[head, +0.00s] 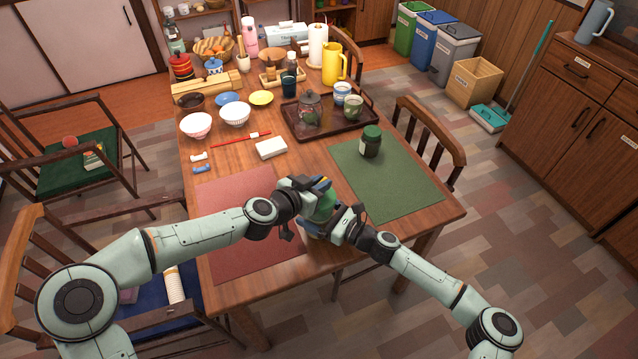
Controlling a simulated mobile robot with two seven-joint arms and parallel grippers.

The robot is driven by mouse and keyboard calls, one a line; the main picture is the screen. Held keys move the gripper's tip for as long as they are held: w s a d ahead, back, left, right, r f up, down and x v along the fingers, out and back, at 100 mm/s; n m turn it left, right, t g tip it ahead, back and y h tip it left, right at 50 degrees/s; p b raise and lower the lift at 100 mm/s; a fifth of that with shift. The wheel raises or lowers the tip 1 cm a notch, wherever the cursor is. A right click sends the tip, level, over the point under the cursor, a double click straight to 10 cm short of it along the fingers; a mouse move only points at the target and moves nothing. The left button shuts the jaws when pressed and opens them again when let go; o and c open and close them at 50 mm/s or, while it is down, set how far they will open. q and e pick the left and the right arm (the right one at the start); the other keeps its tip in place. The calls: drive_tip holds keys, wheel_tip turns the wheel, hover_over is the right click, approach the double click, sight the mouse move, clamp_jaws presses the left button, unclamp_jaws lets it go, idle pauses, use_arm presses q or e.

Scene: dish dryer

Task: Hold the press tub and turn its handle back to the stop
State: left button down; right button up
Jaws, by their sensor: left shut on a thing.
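The press tub (321,207) shows as a small patch of green, with blue and yellow parts at its top, at the front of the table between my two grippers. My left gripper (307,189) comes in from the left at the tub's upper part and is shut on it. Whether its fingers grip the handle or the body is hidden. My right gripper (328,222) is low at the tub's right front side. Its fingertips are too small and covered to show whether they are open or shut. The handle's angle cannot be made out.
A red mat (235,225) lies left of the tub and a green mat (400,180) right of it. A dark green-lidded jar (370,141) stands on the green mat. A white block (271,148) and a tray (290,121) with a teapot and cups lie beyond.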

use_arm(q)
drive_tip(key=n+t+y, duration=0.1)
drive_tip(key=n+y, duration=0.1)
drive_tip(key=shift+s+d+n+t+y, duration=0.15)
drive_tip(key=shift+d+n+t+y, duration=0.15)
drive_tip(key=shift+d+n+t, duration=0.1)
drive_tip(key=n+t+y, duration=0.1)
drive_tip(key=n+y, duration=0.2)
drive_tip(key=y, duration=0.1)
drive_tip(key=shift+a+n, duration=0.15)
drive_tip(key=shift+n, duration=0.25)
drive_tip(key=n+y, duration=0.4)
drive_tip(key=n+g+y, duration=0.1)
drive_tip(key=n+y, duration=0.1)
drive_tip(key=y, duration=0.1)
drive_tip(key=shift+w+a, duration=0.2)
drive_tip(key=shift+a, duration=0.15)
drive_tip(key=c, duration=1.2)
unclamp_jaws()
drive_tip(key=shift+s, duration=0.1)
drive_tip(key=shift+s+d+r, duration=0.15)
drive_tip(key=shift+s+d, duration=0.1)
drive_tip(key=shift+d, duration=0.05)
drive_tip(key=v, duration=1.1)
